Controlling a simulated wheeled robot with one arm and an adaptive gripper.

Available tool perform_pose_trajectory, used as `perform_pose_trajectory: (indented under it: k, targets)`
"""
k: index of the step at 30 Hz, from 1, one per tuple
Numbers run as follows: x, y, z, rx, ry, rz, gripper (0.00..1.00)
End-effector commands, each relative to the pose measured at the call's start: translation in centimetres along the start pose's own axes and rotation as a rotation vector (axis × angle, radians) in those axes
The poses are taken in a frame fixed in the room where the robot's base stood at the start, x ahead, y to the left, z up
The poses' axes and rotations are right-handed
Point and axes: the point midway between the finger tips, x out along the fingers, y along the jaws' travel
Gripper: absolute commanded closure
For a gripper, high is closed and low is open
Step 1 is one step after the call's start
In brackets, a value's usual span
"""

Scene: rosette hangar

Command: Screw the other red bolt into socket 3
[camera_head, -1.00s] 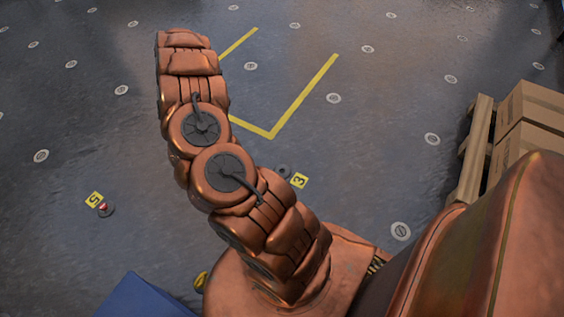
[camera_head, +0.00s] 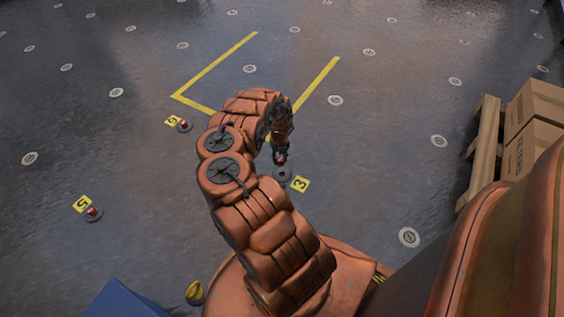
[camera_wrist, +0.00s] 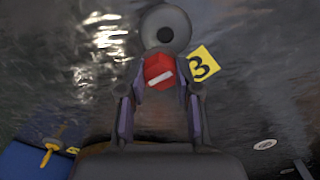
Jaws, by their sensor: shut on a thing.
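My gripper (camera_head: 280,150) hangs above the floor in the head view, just above socket 3. In the wrist view my gripper (camera_wrist: 160,98) is shut on a red bolt (camera_wrist: 158,68) with a white stripe on its head. The bolt also shows as a small red spot at the fingertips in the head view (camera_head: 280,158). Socket 3 (camera_head: 282,174) is a grey ring with a dark hole, beside a yellow tag marked 3 (camera_head: 300,184). In the wrist view the socket (camera_wrist: 166,29) lies beyond the bolt, its hole uncovered, with the tag (camera_wrist: 203,63) to its right.
Another socket with a red bolt (camera_head: 94,214) is at the tag marked 5 (camera_head: 82,203). One more red-topped socket (camera_head: 184,126) lies at a further tag. Boxes on a pallet (camera_head: 532,120) stand at right. A blue object (camera_head: 122,302) is at bottom left. The floor between is clear.

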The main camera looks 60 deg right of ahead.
Motion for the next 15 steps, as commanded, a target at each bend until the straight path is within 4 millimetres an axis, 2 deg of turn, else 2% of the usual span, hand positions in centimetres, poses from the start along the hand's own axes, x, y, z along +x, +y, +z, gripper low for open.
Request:
perform_pose_trajectory:
  k: [4,15]
  targets:
    - [0.7,-0.9,-0.3,0.042,-0.001,0.001,1.00]
    - [2.1,-0.9,-0.3,0.041,-0.001,0.000,1.00]
